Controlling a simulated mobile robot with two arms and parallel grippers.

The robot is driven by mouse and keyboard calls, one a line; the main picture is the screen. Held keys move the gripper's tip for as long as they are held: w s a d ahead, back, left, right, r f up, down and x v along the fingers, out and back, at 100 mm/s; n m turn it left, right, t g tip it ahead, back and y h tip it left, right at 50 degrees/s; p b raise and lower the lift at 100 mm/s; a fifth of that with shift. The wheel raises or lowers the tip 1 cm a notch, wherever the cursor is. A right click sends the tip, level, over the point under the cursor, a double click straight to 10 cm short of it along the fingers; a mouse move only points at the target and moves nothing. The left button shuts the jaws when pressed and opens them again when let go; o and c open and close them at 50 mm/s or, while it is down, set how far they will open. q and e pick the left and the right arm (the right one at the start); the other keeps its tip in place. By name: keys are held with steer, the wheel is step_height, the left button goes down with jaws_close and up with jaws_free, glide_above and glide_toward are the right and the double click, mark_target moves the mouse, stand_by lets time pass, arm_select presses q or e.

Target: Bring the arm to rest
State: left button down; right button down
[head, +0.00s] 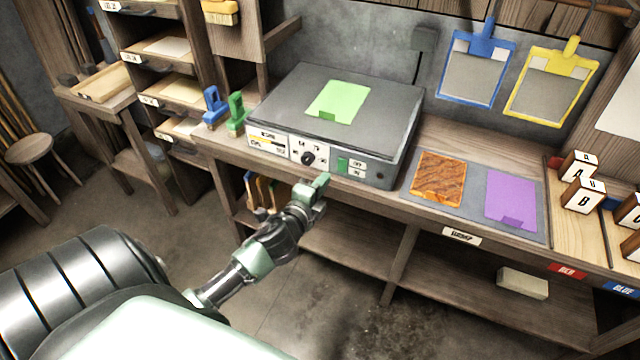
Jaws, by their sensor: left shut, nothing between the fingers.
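My left arm comes in from the lower left, and its pale green gripper (319,184) is just in front of the bench's front edge. The gripper is shut and empty. It is below the front panel of the grey box-shaped machine (385,112), near its green switch. I cannot tell whether it touches the panel. My right gripper is out of view. A green sheet (340,101) lies on top of the machine.
The wooden bench (470,135) bears a grey mat (420,205) with an orange-brown sheet (438,178) and a purple sheet (511,201). Blue (475,68) and yellow (550,86) framed moulds hang behind. Labelled blocks (582,196) stand at right. Open floor lies before the bench.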

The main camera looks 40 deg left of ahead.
arm_select(q)
steer(key=shift+v, duration=0.75)
steer(key=shift+r, duration=0.15)
steer(key=s+d+f+n+g+h, duration=0.1)
steer(key=s+f+n+g, duration=0.3)
steer(key=f, duration=0.7)
steer(key=s+d+f+n+g, duration=0.1)
steer(key=s+d+f, duration=0.1)
steer(key=s+f, duration=0.75)
steer(key=s+d+f+n+g+h, duration=0.1)
steer(key=s+f+n+g, duration=0.15)
steer(key=f, duration=1.15)
steer(key=s+d+f+n+g, duration=0.1)
steer(key=s+d+f+g, duration=0.1)
steer(key=s+f, duration=0.3)
steer(key=s+d+f+n+g+h, duration=0.1)
steer(key=s+d+f, duration=0.3)
steer(key=s, duration=0.9)
steer(key=s+d+f+n+g, duration=0.3)
steer(key=s+f, duration=0.3)
steer(key=s, duration=0.4)
steer(key=shift+d+g+h, duration=0.2)
steer(key=shift+g+h, duration=0.1)
steer(key=shift+g, duration=0.15)
